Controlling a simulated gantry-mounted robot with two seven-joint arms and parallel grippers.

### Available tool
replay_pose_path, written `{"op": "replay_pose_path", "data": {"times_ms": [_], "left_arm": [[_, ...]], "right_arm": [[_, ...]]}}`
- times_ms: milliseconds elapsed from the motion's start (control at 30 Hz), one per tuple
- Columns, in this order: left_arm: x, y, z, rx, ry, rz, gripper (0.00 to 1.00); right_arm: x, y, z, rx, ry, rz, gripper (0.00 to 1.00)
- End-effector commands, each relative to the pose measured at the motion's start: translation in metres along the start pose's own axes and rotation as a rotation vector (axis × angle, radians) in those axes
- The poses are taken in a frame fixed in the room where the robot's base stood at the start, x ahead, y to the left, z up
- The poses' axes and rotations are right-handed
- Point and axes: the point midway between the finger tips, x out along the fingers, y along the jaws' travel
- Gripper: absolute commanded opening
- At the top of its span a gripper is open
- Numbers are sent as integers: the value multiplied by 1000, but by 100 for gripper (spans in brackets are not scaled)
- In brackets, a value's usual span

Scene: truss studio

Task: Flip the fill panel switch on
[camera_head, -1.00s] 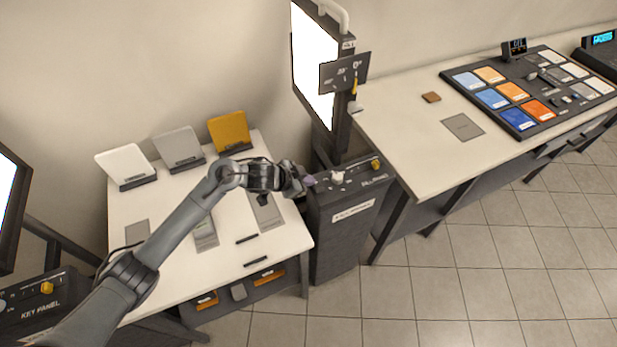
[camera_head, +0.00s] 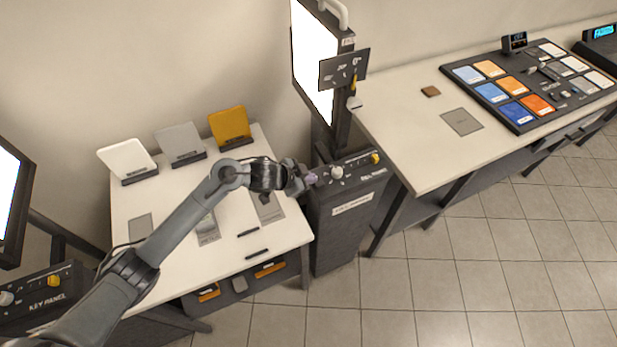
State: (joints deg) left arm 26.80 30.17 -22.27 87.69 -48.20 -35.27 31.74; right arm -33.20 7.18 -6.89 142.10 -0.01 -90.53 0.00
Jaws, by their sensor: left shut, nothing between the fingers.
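The fill panel (camera_head: 350,187) is the sloped top of a dark cabinet below the bright light panel. It carries a white knob (camera_head: 337,172) and a yellow knob (camera_head: 375,158). My left gripper (camera_head: 311,178) is shut and empty at the panel's left end, left of the white knob. The fingertips cover that end, so the switch there is hidden or too small to make out. I cannot tell whether the fingertips touch the panel. My right gripper is not in view.
A white table (camera_head: 185,245) with upright cards stands under my left arm. The lit light panel (camera_head: 314,62) rises behind the fill panel. A second white table (camera_head: 420,150) holds a board of coloured tiles (camera_head: 530,85). The key panel (camera_head: 45,300) is at lower left.

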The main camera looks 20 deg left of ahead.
Motion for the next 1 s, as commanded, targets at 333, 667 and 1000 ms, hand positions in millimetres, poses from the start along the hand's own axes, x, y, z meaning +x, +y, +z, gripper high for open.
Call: {"op": "replay_pose_path", "data": {"times_ms": [333, 667, 1000], "left_arm": [[-22, -7, -23, -1, 0, 1, 0], [-73, -16, -28, 5, 0, -1, 0], [-118, -23, -26, 3, 1, 1, 0]], "right_arm": [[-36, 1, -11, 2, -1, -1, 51], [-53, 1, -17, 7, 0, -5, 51], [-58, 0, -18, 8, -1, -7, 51]]}}
